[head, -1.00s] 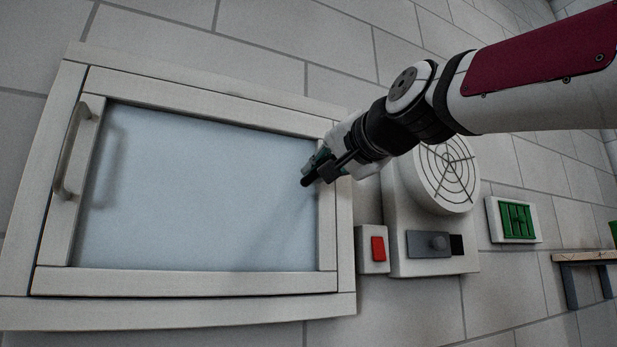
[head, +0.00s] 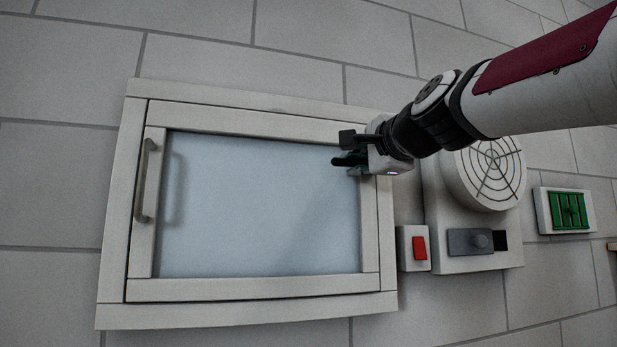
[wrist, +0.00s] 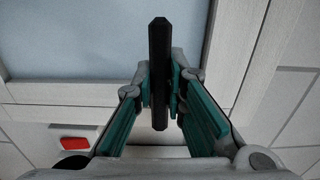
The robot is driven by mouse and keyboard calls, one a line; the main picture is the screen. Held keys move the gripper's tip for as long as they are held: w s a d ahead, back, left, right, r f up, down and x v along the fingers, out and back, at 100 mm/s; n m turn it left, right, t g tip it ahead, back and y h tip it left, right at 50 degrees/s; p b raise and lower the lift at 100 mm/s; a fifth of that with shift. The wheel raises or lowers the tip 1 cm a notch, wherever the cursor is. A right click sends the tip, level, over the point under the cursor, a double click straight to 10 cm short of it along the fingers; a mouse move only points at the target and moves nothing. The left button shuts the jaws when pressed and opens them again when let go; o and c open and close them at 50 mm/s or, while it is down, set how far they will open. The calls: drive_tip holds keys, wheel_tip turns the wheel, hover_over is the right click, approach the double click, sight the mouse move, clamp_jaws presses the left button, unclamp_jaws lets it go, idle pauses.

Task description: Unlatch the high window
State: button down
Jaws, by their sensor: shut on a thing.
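The high window (head: 262,205) is a pale frosted pane in an off-white frame, and its sash looks closed. A grey bar handle (head: 147,180) is on its left stile. My gripper (head: 346,162) is at the upper right of the sash, by the right stile. In the wrist view, my gripper (wrist: 161,88) is shut on a black latch handle (wrist: 160,45), a straight bar standing between the teal-lined fingers. The latch's mount is hidden by my gripper.
Right of the window are a red switch (head: 420,247) on a white box, a grey slider (head: 470,241) on a panel under a round fan grille (head: 490,172), and a green vent (head: 569,211). The wall below the window is clear.

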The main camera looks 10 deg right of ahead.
idle(0.4)
drive_tip(key=c, duration=1.6)
unclamp_jaws()
drive_tip(key=shift+r, duration=0.1)
drive_tip(key=s+d, duration=0.2)
drive_tip(key=s, duration=0.9)
drive_tip(key=shift+s+d, duration=0.25)
drive_tip(key=shift+s, duration=0.1)
